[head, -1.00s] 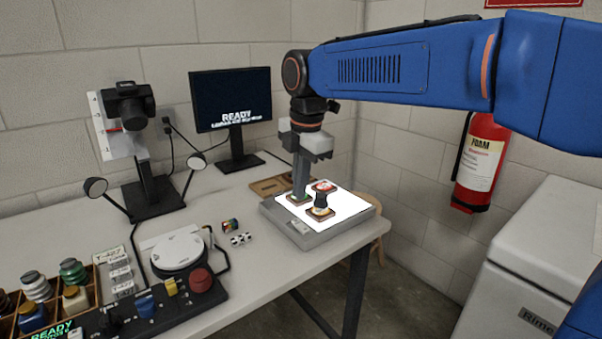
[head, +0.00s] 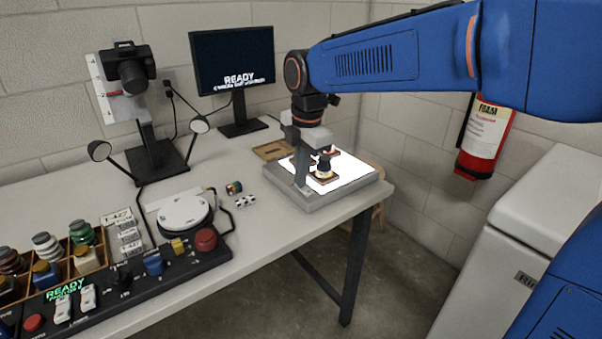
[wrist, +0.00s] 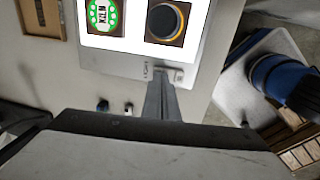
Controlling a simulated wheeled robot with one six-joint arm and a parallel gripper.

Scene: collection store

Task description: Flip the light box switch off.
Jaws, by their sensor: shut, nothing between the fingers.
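The light box (head: 345,196) is a grey slab at the table's right end, its top panel glowing white. In the wrist view its near rim (wrist: 195,58) shows, with a small pale switch (wrist: 178,75) on it; I cannot tell its position. My gripper (head: 301,187) is shut and empty, pointing down at the box's near edge. In the wrist view the fingertips (wrist: 162,84) reach right beside the switch and partly cover it; I cannot tell whether they touch.
A wooden tray (head: 272,150) and monitor (head: 232,60) are behind. A control panel (head: 130,290) is left. A fire extinguisher (head: 484,140) hangs at right.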

